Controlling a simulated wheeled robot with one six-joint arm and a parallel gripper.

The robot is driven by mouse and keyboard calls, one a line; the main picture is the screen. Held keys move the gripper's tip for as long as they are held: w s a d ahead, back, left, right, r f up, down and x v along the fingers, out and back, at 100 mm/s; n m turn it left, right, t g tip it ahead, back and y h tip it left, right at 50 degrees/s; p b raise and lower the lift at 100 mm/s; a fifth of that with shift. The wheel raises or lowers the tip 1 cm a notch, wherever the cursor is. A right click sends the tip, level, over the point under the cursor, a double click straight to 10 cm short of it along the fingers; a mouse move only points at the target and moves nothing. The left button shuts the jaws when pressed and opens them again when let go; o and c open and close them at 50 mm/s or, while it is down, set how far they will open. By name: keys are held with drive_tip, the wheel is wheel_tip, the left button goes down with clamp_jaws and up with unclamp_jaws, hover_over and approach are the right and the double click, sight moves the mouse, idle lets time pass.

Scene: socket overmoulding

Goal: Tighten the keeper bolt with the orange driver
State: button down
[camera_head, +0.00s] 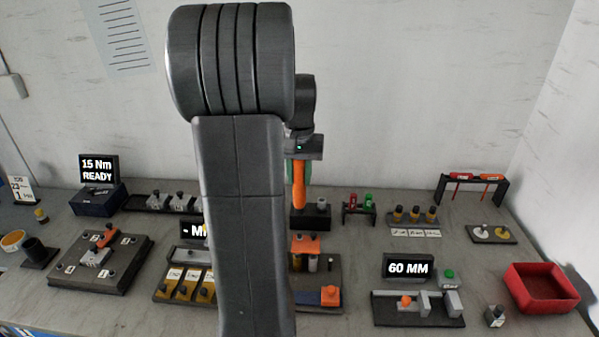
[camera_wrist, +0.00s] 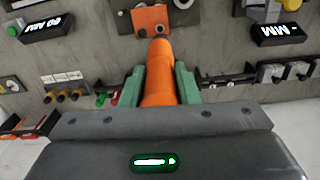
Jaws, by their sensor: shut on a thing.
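My gripper (camera_head: 299,170) is shut on the orange driver (camera_head: 300,192), which hangs upright below it. In the wrist view the green fingers of my gripper (camera_wrist: 160,82) stand on both sides of the orange driver (camera_wrist: 158,88). An orange plate (camera_head: 306,244) sits on a dark fixture below the driver; it also shows beyond the driver in the wrist view (camera_wrist: 151,17), with small dark bolt heads on it. I cannot tell which one is the keeper bolt, nor whether the driver's tip touches anything. My arm hides the fixture's left part.
A "15 Nm READY" display (camera_head: 98,168) stands at the left, behind a plate with an orange lever (camera_head: 106,236). A "60 MM" display (camera_head: 408,267) stands behind a gauge at the right. A red bin (camera_head: 541,288) is at the far right. A driver rack (camera_head: 474,178) stands at the back.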

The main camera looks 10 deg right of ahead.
sight(299, 205)
drive_tip(key=shift+f+b, duration=1.95)
drive_tip(key=shift+f, duration=1.65)
drive_tip(key=shift+p, duration=0.4)
drive_tip(key=shift+s+f+b, duration=0.1)
drive_tip(key=shift+f+b, duration=0.6)
drive_tip(key=shift+f, duration=0.65)
idle(1.7)
